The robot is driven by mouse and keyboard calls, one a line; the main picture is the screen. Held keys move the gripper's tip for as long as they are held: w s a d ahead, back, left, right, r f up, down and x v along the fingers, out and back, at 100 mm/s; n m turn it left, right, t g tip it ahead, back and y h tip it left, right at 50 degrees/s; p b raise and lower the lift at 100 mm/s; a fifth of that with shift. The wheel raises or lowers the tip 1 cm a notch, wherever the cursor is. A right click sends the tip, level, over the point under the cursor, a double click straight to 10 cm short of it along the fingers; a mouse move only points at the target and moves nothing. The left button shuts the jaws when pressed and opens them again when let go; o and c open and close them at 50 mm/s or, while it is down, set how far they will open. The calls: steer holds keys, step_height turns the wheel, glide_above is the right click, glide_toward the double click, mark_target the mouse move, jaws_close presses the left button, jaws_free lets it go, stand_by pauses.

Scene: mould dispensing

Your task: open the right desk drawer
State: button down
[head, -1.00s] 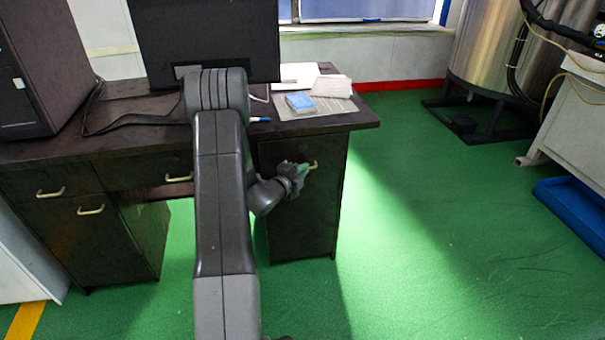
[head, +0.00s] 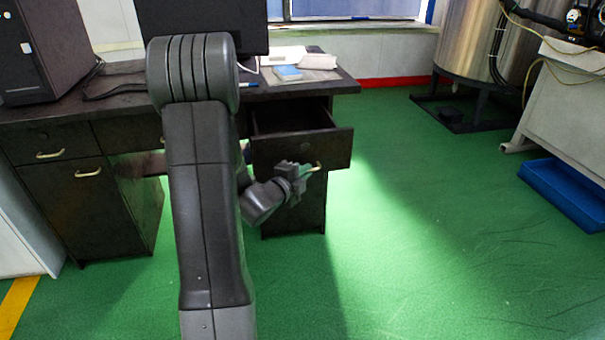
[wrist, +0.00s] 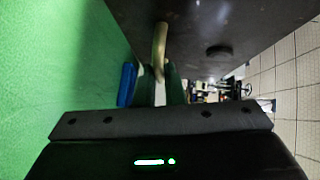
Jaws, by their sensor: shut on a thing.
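The right desk drawer (head: 325,148) is dark and stands pulled out from the desk, with its open inside showing from above in the head view. My gripper (head: 310,170) is at the front of this drawer and shut on its pale handle (head: 318,167). In the wrist view the curved handle (wrist: 160,45) runs between my fingertips (wrist: 160,80), with the dark drawer front (wrist: 215,25) beyond. The fingers partly hide the handle. My arm hides part of the desk in the head view.
The dark desk (head: 335,88) carries a monitor (head: 205,20), a computer tower (head: 45,50), papers and a blue box (head: 287,72). Left drawers (head: 48,145) are shut. Green floor right of the desk is clear up to a blue tray (head: 565,193) and a metal tank (head: 470,45).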

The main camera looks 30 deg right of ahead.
steer(key=shift+s, duration=0.2)
steer(key=c, duration=1.5)
jaws_free()
steer(key=shift+a, duration=0.1)
steer(key=p+v, duration=0.2)
steer(key=v, duration=1.1)
steer(key=shift+s+a, duration=0.2)
steer(key=shift+a, duration=0.1)
